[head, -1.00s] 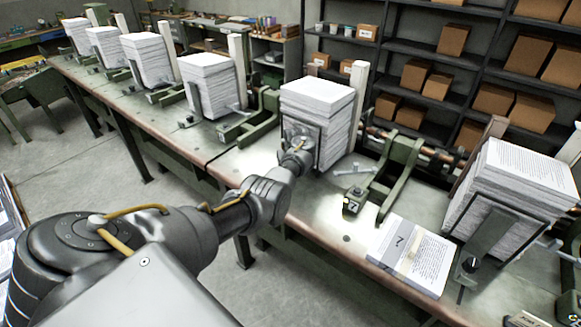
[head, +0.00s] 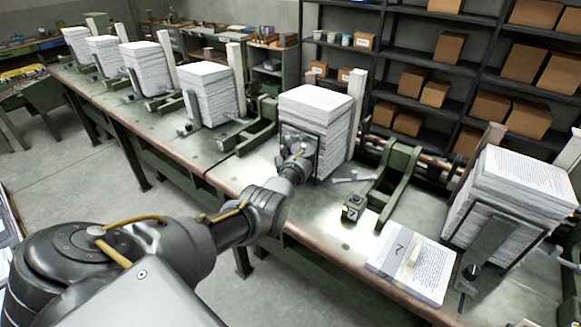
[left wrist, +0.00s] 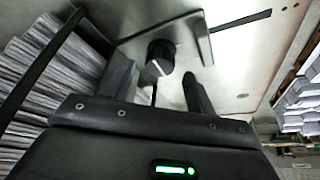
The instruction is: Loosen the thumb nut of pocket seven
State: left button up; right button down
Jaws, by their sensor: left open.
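A tall stack of white sheets (head: 322,125) stands upright in a dark-framed pocket in the middle of the bench, and a small block marked 7 (head: 353,208) sits to its right. My left gripper (head: 300,148) is at the front face of this stack; its fingers are hard to make out in the head view. In the left wrist view the black thumb nut (left wrist: 160,57), with a white mark, shows just beyond and between the two open fingers (left wrist: 160,88). I cannot tell whether they touch it. My right gripper is out of view.
A printed sheaf marked 7 (head: 412,262) lies flat at the bench's front edge. A green bracket (head: 392,182) stands behind the 7 block. Another stack (head: 520,185) stands at right, several more at left. Shelves with cardboard boxes (head: 450,47) are behind.

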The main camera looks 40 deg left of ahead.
pick_arm(q)
jog(key=v, duration=0.9)
jog(key=shift+s+r, duration=0.15)
jog(key=shift+r, duration=0.2)
jog(key=shift+d, duration=0.15)
